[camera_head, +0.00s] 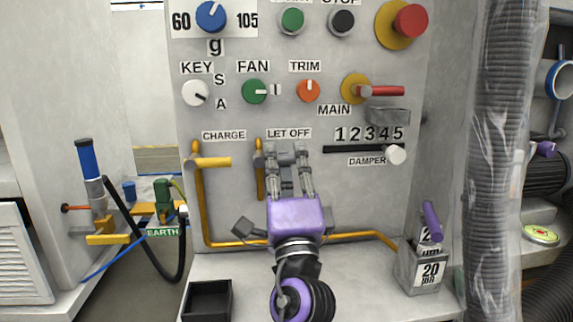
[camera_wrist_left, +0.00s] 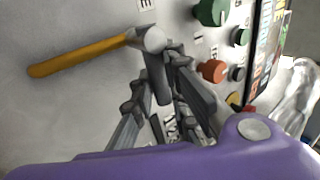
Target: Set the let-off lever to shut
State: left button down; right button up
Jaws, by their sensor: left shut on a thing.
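The let-off lever (camera_head: 260,180) is on the upright panel below the LET OFF label, its yellow handle hanging straight down. In the left wrist view the lever's yellow handle (camera_wrist_left: 80,57) runs left from a grey hub. My left gripper (camera_head: 286,149), with a purple body, reaches the panel just right of the lever's upper end. In the left wrist view its fingertips (camera_wrist_left: 164,62) are at the grey hub and close around a short grey part beside it. The exact contact is partly hidden by the fingers. My right gripper is in neither view.
The charge lever (camera_head: 213,162) points right, just left of the let-off lever. A yellow pipe (camera_head: 225,244) runs below. The damper slider (camera_head: 396,154) and red main handle (camera_head: 380,91) are to the right. A black tray (camera_head: 208,300) and a grey box (camera_head: 423,272) stand on the ledge.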

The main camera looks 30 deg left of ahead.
pick_arm(q)
jog(key=shift+s+a+f, duration=0.15)
jog(key=shift+a, duration=0.3)
jog(key=c, duration=1.7)
grip_release()
jog(key=shift+s+a+r+n, duration=0.25)
jog(key=shift+a+n, duration=0.05)
jog(key=shift+w+d+f, duration=0.1)
jog(key=shift+d+f, duration=0.05)
jog(key=shift+d, duration=0.1)
jog(key=shift+s+d+f, duration=0.2)
jog(key=shift+s+f, duration=0.05)
jog(key=v, duration=1.1)
jog(key=shift+s+a+r, duration=0.1)
